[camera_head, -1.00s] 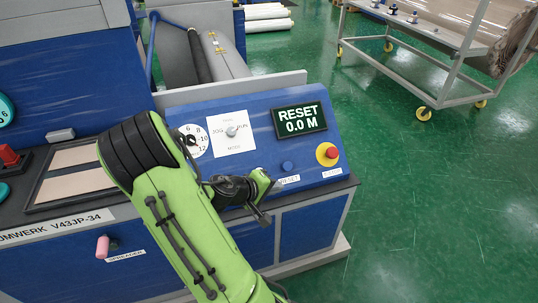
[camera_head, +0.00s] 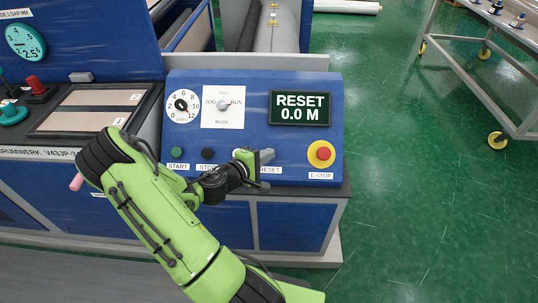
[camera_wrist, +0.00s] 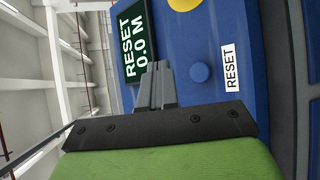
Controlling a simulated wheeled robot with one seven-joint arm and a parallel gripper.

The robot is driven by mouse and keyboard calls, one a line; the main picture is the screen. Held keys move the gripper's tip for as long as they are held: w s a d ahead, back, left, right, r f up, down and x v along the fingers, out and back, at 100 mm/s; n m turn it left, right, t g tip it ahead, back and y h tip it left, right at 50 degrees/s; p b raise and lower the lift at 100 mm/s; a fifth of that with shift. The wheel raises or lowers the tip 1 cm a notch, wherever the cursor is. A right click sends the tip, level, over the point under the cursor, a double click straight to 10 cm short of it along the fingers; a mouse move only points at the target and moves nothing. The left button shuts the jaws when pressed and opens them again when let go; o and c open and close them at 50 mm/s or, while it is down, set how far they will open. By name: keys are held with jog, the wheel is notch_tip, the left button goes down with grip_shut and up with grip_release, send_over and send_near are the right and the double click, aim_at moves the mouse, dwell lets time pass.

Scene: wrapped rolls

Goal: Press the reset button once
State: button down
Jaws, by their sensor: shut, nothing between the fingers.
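The reset button (camera_wrist: 199,72) is a round blue button on the blue sloped panel (camera_wrist: 215,105); in the wrist view it shows clear of the fingers, to their right. Its white RESET label (camera_wrist: 231,68) is beside it, and the label also shows in the head view (camera_head: 271,171). In the head view my gripper (camera_head: 267,155) is in front of the button's place and hides it. My gripper's grey fingers (camera_wrist: 155,70) are shut and empty. I cannot tell any contact with the panel. The display (camera_head: 300,107) reads RESET 0.0 M.
A red E-stop on a yellow ring (camera_head: 321,154) is right of my gripper. A green START button (camera_head: 175,153) and black STOP button (camera_head: 208,154) are left. A mode knob (camera_head: 223,104) and speed dial (camera_head: 182,106) sit above. A metal cart (camera_head: 497,75) stands far right.

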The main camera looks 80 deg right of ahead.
jog(key=d+f+b, duration=0.1)
jog(key=f, duration=0.1)
jog(key=d+f+b, duration=0.1)
jog(key=d+f, duration=0.1)
jog(key=w+d+f+b, duration=0.1)
jog(key=d+f, duration=0.1)
jog(key=shift+d+f, duration=0.25)
jog(key=shift+f, duration=0.15)
jog(key=shift+f, duration=0.1)
dwell(1.7)
jog(key=shift+w+d+f+b, duration=0.1)
jog(key=shift+d+f+b, duration=0.15)
jog(key=shift+b, duration=0.15)
jog(key=shift+w+d+f+b, duration=0.1)
jog(key=shift+d+f+b, duration=0.35)
jog(key=shift+d+f, duration=0.15)
dwell(1.0)
jog(key=shift+a+r, duration=0.1)
jog(key=shift+a+r+p, duration=0.6)
jog(key=shift+a+r, duration=0.15)
jog(key=shift+r, duration=0.1)
jog(key=shift+s+a+r+p, duration=0.25)
jog(key=shift+a+r+p, duration=0.25)
jog(key=shift+a+r, duration=0.4)
jog(key=shift+s+a+r+p, duration=0.25)
jog(key=shift+a+r+p, duration=0.35)
jog(key=shift+r, duration=0.45)
